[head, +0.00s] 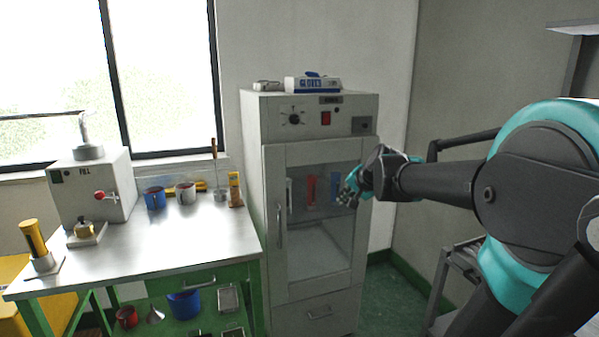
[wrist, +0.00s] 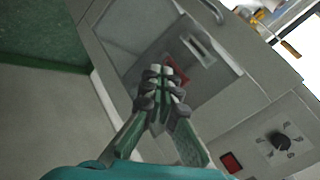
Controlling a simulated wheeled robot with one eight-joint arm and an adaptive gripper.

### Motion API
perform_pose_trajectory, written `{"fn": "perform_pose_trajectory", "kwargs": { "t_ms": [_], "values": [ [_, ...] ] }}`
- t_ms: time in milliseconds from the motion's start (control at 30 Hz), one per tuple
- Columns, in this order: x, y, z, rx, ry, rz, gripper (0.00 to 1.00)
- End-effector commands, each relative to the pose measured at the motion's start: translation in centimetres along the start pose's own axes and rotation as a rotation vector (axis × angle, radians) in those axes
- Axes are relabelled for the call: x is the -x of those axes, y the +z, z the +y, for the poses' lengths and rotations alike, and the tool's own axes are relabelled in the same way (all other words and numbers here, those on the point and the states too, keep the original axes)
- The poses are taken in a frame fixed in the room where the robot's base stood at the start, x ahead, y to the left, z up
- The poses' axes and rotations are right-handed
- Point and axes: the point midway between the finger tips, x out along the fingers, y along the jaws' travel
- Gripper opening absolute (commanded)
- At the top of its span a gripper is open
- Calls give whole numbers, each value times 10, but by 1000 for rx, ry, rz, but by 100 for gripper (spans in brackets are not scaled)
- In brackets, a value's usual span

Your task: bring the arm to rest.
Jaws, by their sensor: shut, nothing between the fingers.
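My gripper (head: 349,188) is at the end of my outstretched arm, in front of the upper right part of the grey cabinet's glass door in the head view. In the wrist view my gripper (wrist: 160,72) has its fingertips together and holds nothing. The grey cabinet (head: 253,205) stands against the wall with its door closed. Red and blue items (head: 311,187) show behind the glass. I cannot tell from these views whether the fingers touch the door.
A steel-topped table (head: 190,243) with a fill machine (head: 90,187), mugs and tools stands left of the cabinet. A glove box (head: 313,84) lies on the cabinet. A grey cart (head: 462,262) stands at the right, partly behind my arm. Green floor (head: 385,300) is free between cabinet and cart.

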Motion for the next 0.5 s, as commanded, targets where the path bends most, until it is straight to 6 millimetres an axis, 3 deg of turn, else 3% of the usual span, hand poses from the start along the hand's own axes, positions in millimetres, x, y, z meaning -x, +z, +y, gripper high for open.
{"fn": "perform_pose_trajectory", "kwargs": {
  "t_ms": [33,100,300,400,500],
  "values": [
    [-5,26,27,72,40,-23,0],
    [-9,58,63,175,98,-58,0],
    [-6,144,168,447,259,-165,0],
    [2,178,212,554,325,-215,0],
    [10,202,244,630,374,-253,0]
  ]
}}
